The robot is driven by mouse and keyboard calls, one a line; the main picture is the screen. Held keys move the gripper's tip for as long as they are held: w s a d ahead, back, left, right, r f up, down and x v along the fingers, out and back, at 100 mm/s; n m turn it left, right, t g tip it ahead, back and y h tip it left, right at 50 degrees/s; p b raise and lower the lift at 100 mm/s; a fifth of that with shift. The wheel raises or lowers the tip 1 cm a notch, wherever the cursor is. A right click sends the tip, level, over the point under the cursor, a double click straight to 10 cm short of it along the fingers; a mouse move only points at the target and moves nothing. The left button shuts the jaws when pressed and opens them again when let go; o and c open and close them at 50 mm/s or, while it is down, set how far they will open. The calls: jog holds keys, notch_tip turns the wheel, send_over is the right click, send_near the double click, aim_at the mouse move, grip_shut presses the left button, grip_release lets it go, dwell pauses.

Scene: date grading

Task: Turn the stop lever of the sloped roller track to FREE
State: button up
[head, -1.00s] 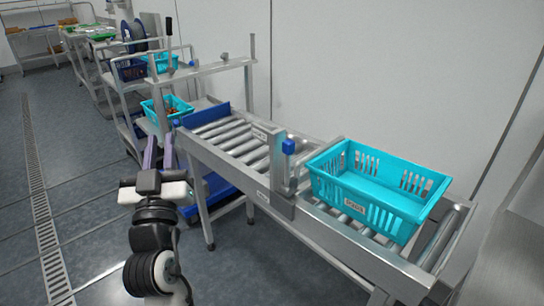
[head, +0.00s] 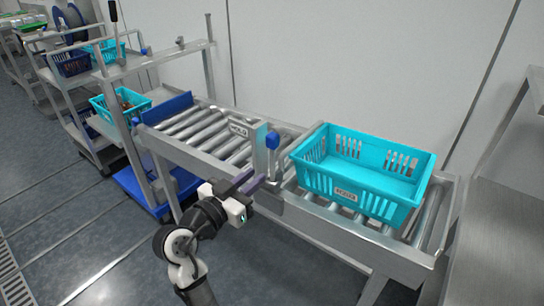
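The sloped roller track (head: 330,228) has grey rollers and metal side rails. Its stop lever (head: 272,142) has a blue knob on an upright stem, beside a metal stop plate across the track. My gripper (head: 259,179) is in front of the track's near rail, below and slightly left of the knob, apart from the knob. Its two purple-grey fingers are spread with nothing seen between them. The foot of the lever is hard to make out.
A turquoise crate (head: 362,208) with a label sits on the rollers right of the lever, close to it. A blue end board (head: 167,108) closes the far left end. Carts with crates stand at the left. A steel table (head: 500,225) is at the right.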

aim_at(271, 162)
jog(key=p+x, duration=0.1)
jog(key=x, duration=0.7)
jog(key=shift+w+d+p, duration=0.15)
jog(key=shift+w+p, duration=0.1)
jog(key=shift+p, duration=0.15)
grip_shut()
